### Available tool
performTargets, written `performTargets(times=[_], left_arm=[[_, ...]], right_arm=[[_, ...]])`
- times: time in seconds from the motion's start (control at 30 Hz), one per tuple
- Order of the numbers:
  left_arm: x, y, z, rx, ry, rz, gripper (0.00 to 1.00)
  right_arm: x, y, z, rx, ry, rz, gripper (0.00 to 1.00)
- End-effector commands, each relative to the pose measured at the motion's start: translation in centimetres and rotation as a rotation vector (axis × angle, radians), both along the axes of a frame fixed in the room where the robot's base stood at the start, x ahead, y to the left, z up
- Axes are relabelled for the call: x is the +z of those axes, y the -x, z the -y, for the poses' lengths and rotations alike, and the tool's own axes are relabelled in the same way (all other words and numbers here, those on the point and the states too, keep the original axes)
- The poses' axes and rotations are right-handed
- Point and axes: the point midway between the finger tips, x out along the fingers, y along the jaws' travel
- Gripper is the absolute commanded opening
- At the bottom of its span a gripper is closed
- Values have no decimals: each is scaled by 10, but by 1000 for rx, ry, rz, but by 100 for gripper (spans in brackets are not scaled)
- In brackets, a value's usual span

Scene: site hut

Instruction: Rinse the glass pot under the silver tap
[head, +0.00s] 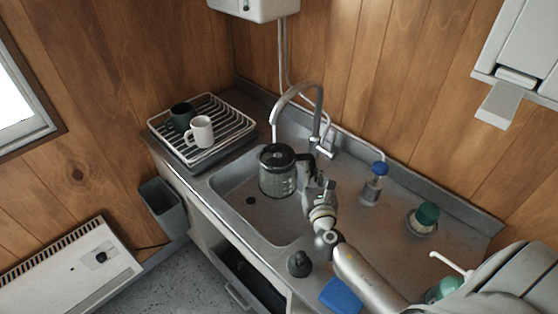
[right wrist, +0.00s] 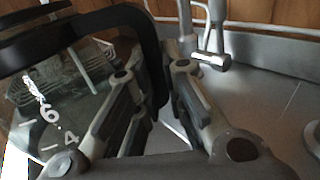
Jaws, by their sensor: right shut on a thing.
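The glass pot (head: 276,178) has a black lid and black handle and hangs upright over the sink basin (head: 232,203). My right gripper (head: 310,190) is shut on the pot's handle from the right. In the right wrist view the handle (right wrist: 150,50) passes between the fingers (right wrist: 155,105), and the pot's glass (right wrist: 65,95) with white marks is at left. The silver tap (head: 316,125) arches behind the pot, its spout coming down near the lid. I cannot tell whether water runs. My left gripper is not in view.
A dish rack (head: 215,112) with a dark mug (head: 181,115) and a white mug (head: 200,131) stands left of the sink. A blue-topped bottle (head: 374,185), a green-topped scrubber (head: 424,218), a dark object (head: 300,263) and a blue sponge (head: 341,296) lie around the right side.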

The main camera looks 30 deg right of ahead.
Motion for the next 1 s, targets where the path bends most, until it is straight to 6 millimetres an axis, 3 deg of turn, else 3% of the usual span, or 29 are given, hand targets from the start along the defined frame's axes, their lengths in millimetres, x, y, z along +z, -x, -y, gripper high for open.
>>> performTargets(times=[0.47, 1.0], left_arm=[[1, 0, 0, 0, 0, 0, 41], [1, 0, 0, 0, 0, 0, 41]], right_arm=[[2, 29, -16, 0, -1, 4, 0], [2, 31, -17, 0, -1, 4, 0]])
